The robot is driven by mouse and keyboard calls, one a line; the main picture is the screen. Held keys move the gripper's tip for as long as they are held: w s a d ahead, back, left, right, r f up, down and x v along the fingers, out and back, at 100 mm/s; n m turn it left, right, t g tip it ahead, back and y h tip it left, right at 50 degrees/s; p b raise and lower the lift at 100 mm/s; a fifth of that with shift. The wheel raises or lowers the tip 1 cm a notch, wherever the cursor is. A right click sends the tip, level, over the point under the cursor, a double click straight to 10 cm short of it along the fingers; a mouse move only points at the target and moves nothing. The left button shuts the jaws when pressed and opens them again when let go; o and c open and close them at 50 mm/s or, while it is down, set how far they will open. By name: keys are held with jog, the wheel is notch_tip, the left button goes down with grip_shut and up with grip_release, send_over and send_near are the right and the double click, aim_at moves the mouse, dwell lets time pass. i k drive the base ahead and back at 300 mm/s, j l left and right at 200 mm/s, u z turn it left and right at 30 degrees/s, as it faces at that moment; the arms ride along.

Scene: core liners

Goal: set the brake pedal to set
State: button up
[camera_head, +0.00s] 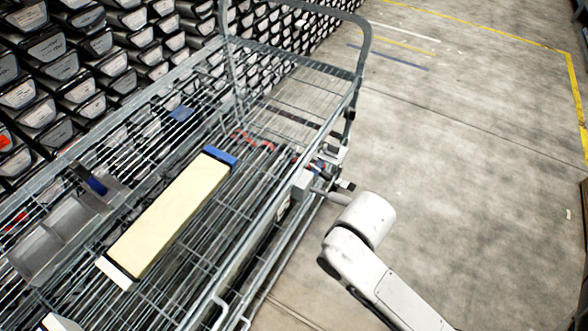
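A metal wire cart (262,235) fills the left and middle of the head view. Small red, dark and light parts (318,167) sit at its right side, low by the frame. I cannot tell which of them is the brake pedal or how it is set. My arm comes in from the lower right. My gripper (318,190) appears as a small grey part pointing left at the cart's side, close to a light grey block (302,184). Its fingers are too small to make out, and I cannot tell whether it touches anything.
A long cream box (170,217) with a blue end lies on the cart beside a grey tray (58,236). The cart's tall handle frame (363,50) rises behind. Racks of dark bins (60,70) stand at the left. Open concrete floor (470,150) lies to the right.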

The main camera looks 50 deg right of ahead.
aim_at(348, 186)
jog(key=z, duration=0.4)
jog(key=k+l+z, duration=0.1)
jog(key=z, duration=0.3)
jog(key=l+z, duration=0.2)
jog(key=z, duration=0.2)
